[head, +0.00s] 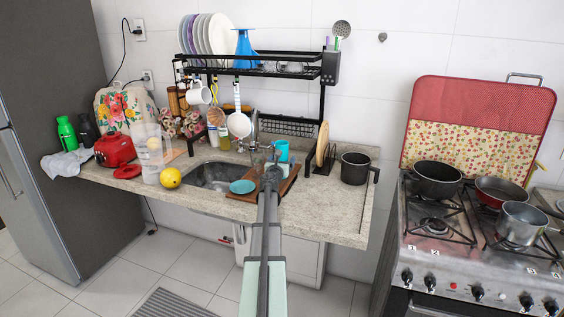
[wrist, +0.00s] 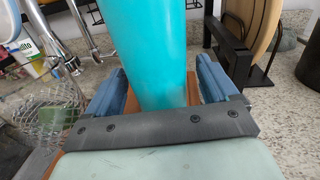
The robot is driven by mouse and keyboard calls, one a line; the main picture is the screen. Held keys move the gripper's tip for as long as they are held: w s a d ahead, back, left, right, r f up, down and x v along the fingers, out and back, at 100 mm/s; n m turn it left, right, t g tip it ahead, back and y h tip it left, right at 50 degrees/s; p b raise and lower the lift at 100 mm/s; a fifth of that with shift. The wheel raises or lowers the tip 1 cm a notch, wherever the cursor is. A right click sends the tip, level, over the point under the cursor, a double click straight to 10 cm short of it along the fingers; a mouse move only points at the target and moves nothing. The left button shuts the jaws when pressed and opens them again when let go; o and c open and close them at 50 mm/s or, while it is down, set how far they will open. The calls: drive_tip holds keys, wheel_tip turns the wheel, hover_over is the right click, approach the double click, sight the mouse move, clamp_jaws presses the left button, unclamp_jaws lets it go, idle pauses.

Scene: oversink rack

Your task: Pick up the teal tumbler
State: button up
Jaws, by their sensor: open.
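The teal tumbler (head: 282,148) stands on the wooden board to the right of the sink. In the wrist view the tumbler (wrist: 150,45) fills the top middle and runs down between the two blue fingers. My gripper (head: 272,174) is in front of it in the head view. My gripper (wrist: 158,78) is open in the wrist view, one finger on each side of the tumbler, with a narrow gap showing on each side. The tumbler's base is hidden behind the gripper body.
A teal bowl (head: 242,187) sits on the board (head: 290,182) at left. Round wooden boards in a black stand (head: 322,146) and a black pot (head: 355,168) are at right. The black rack (head: 262,66) overhangs behind.

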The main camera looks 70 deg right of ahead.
drive_tip(key=shift+c, duration=0.5)
drive_tip(key=c, duration=1)
drive_tip(key=shift+o, duration=0.2)
drive_tip(key=shift+r, duration=0.1)
